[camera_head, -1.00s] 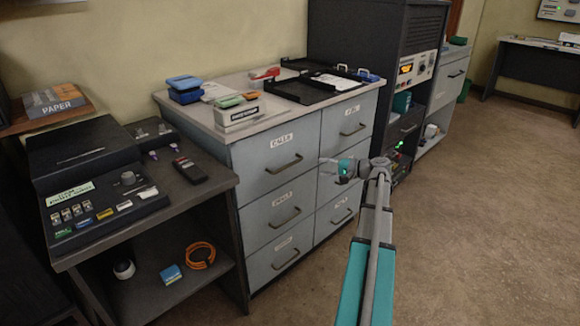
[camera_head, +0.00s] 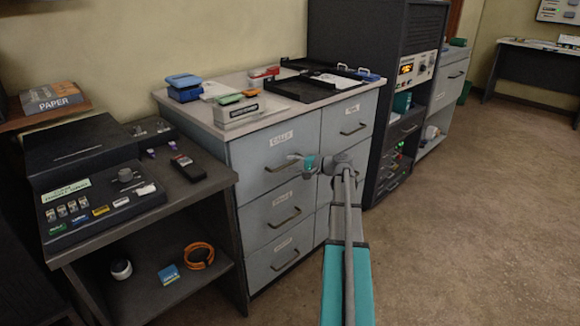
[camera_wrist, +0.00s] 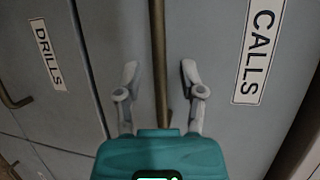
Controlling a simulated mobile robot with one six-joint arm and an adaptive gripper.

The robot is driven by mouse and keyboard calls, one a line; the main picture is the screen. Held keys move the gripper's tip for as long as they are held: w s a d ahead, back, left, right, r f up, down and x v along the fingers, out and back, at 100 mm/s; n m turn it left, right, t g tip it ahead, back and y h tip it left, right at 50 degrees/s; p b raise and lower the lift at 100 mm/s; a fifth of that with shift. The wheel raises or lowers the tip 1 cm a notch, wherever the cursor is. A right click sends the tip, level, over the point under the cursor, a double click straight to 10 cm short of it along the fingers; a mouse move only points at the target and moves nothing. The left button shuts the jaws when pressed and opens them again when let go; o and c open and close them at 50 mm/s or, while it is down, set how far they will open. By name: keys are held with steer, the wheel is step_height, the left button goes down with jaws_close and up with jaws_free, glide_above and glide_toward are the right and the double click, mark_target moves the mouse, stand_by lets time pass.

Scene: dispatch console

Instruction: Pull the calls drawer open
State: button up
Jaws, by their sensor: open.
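The calls drawer (camera_head: 255,160) is the top left drawer of a grey-blue cabinet, and its front looks flush. Its CALLS label shows in the head view (camera_head: 282,138) and in the wrist view (camera_wrist: 259,50). My gripper (camera_head: 294,158) is at the right part of this drawer's handle (camera_head: 278,167). In the wrist view my gripper (camera_wrist: 159,75) is open, with one finger on each side of the bar handle (camera_wrist: 157,45). The bar runs between the fingers; I cannot tell whether either finger touches it.
The DRILLS drawer (camera_wrist: 60,100) lies directly below the calls drawer, with its own handle (camera_wrist: 12,98). Trays and boxes stand on the cabinet top (camera_head: 215,110). A dark desk (camera_head: 215,185) is at the left, a dark rack (camera_head: 350,45) at the right. The floor (camera_head: 470,220) at right is clear.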

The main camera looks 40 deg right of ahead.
steer(key=shift+w+a+f, duration=0.1)
steer(key=shift+w+a, duration=0.15)
steer(key=shift+w, duration=0.25)
jaws_close()
